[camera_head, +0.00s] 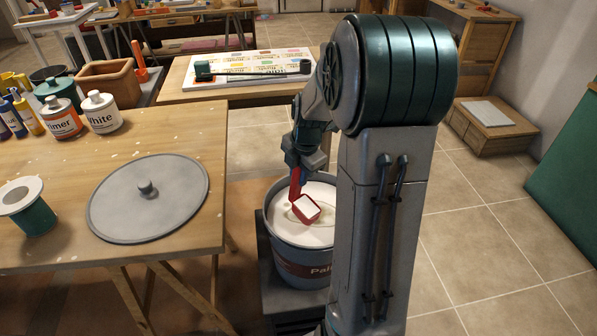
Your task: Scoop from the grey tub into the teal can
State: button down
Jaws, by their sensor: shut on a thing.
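The grey tub (287,248) stands below and right of the left table, its top open and full of white matter. A red scoop (296,186) hangs from my gripper (298,167), its handle upright in the jaws. The scoop's cup is over the tub's white surface, with white inside it; whether it touches the surface I cannot tell. My gripper is shut on the handle. A dark teal can (62,97) stands at the back left of the table; its opening is hard to make out. My arm hides the tub's right side.
A round grey lid (148,197) lies on the wooden table (190,150). Another table (180,90) is behind. Tiled floor is free at right.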

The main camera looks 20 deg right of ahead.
jog(key=shift+r+g+h+p, duration=0.15)
jog(key=shift+r+g+p, duration=0.4)
jog(key=shift+r+p, duration=1.65)
jog(key=shift+r+g+h+p, duration=0.15)
jog(key=shift+r+g+p, duration=0.4)
jog(key=shift+r+p, duration=1.55)
jog(key=c, duration=2.2)
grip_release()
jog(key=shift+f, duration=0.25)
